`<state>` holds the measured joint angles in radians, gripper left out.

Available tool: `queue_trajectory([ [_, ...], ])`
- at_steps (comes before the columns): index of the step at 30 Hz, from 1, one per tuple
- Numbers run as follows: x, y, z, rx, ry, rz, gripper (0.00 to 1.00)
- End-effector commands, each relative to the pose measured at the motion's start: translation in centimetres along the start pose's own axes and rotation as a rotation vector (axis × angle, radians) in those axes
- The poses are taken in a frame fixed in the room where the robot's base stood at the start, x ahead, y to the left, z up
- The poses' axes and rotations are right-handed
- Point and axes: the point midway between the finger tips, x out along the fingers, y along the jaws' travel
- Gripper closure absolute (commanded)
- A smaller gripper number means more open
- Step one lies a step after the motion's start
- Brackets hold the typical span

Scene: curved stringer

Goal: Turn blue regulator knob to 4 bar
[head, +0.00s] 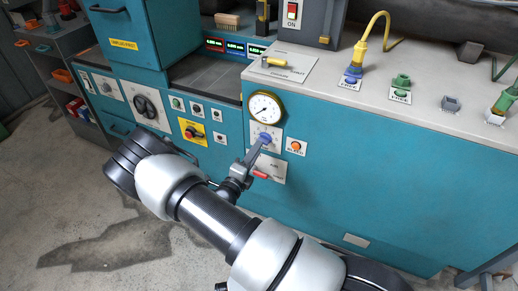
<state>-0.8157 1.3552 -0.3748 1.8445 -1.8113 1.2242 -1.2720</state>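The blue regulator knob (265,136) is on a light plate on the teal cabinet front, just below a round brass-rimmed pressure gauge (265,107). The gauge has a white face, and its needle reading is too small to tell. My gripper (260,144) reaches up from the lower left, with its fingertips at the knob. The fingertips overlap the lower left of the knob in the head view. I cannot tell whether they touch it or grip it.
An orange bleed knob (296,146) is close to the right. A red-handled air valve (261,175) lies just below my gripper. A yellow-and-red switch (192,132) and a black rotary switch (146,104) are to the left. Free floor lies at the left.

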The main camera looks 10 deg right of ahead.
Motion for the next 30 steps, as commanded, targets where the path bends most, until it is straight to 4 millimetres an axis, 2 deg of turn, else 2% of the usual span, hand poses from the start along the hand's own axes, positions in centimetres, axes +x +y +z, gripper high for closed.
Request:
queue_trajectory([
  [3, 1.8, 0.1, 0.0, 0.002, 0.002, -0.001, 0.73],
  [6, 2.7, 0.1, 0.0, 0.001, 0.0, 0.0, 0.73],
  [17, 3.2, 0.0, 0.0, 0.001, 0.0, 0.001, 0.73],
  [22, 3.2, 0.0, 0.0, 0.001, 0.0, 0.0, 0.98],
  [30, 3.2, 0.0, 0.0, 0.008, 0.0, 0.0, 1.0],
])
